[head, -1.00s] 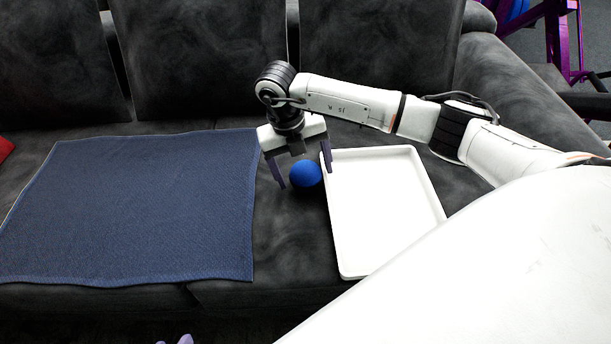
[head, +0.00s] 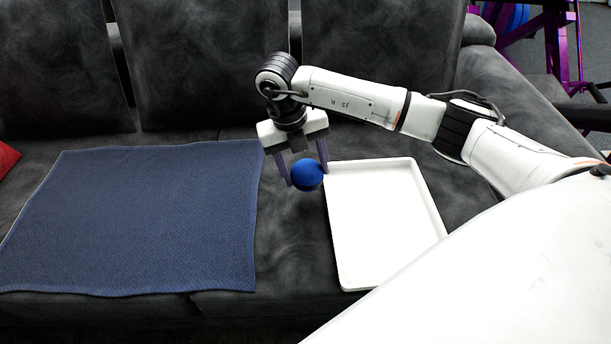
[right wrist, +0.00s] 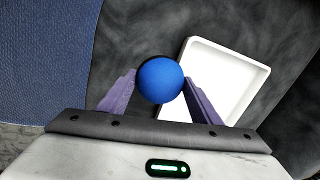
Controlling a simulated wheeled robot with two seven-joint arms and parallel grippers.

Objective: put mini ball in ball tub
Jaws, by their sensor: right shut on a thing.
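The mini ball (head: 307,175) is a smooth blue ball held between the fingers of my right gripper (head: 306,173). The ball also shows in the right wrist view (right wrist: 160,80), between the two purple fingers (right wrist: 160,92). The ball tub (head: 385,225) is a shallow white rectangular tray on the sofa seat, just right of the ball in the head view. In the right wrist view the tub (right wrist: 232,62) lies beyond the right finger. The ball is beside the tub's left edge, not over its floor. The tub looks empty. My left gripper is out of view.
A blue towel (head: 135,220) lies flat on the dark grey sofa (head: 285,255) at the left. A red item (head: 6,158) shows at the far left edge. The sofa's backrest rises behind, and its armrest (head: 515,105) is at the right.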

